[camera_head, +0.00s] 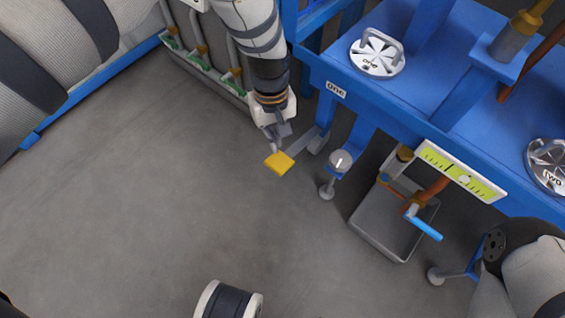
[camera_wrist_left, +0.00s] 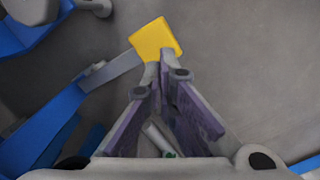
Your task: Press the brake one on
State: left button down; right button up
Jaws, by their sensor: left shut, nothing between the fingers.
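The brake pedal for one is a yellow square pad (camera_head: 281,163) on a grey lever (camera_head: 305,143) that runs to the blue frame. A white "one" label (camera_head: 336,90) is on the frame above it. In the left wrist view the pad (camera_wrist_left: 157,39) lies just beyond the fingertips. My left gripper (camera_head: 275,147) is shut and empty, its fingertips at the edge of the pad. I cannot tell whether they touch it. My right gripper is not visible.
The blue frame (camera_head: 385,95) carries a round slotted wheel marked one (camera_head: 377,54) and another marked two (camera_head: 549,165). A grey bin (camera_head: 380,238), a blue-handled valve (camera_head: 424,229) and a green-yellow gauge plate (camera_head: 461,171) sit right of the pedal. Open grey floor lies left and below.

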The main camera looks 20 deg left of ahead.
aim_at(279, 158)
pick_arm(q)
jog(key=shift+w+d+r, duration=0.15)
jog(key=shift+w, duration=0.3)
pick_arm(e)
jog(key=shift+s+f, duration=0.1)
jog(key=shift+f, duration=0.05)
pick_arm(q)
jog(key=shift+s+d+f+b, duration=0.15)
jog(key=shift+f+b, duration=0.85)
jog(key=shift+f, duration=0.8)
jog(key=shift+s+d+f+b, duration=0.1)
jog(key=shift+f+b, duration=0.9)
jog(key=shift+f, duration=0.8)
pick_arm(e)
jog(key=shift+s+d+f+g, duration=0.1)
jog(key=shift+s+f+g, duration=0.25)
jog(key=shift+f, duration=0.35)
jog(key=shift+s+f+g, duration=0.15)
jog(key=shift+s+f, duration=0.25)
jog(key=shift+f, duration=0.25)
pick_arm(q)
jog(key=shift+f+b, duration=1.3)
jog(key=shift+f, duration=0.95)
jog(key=shift+r, duration=0.1)
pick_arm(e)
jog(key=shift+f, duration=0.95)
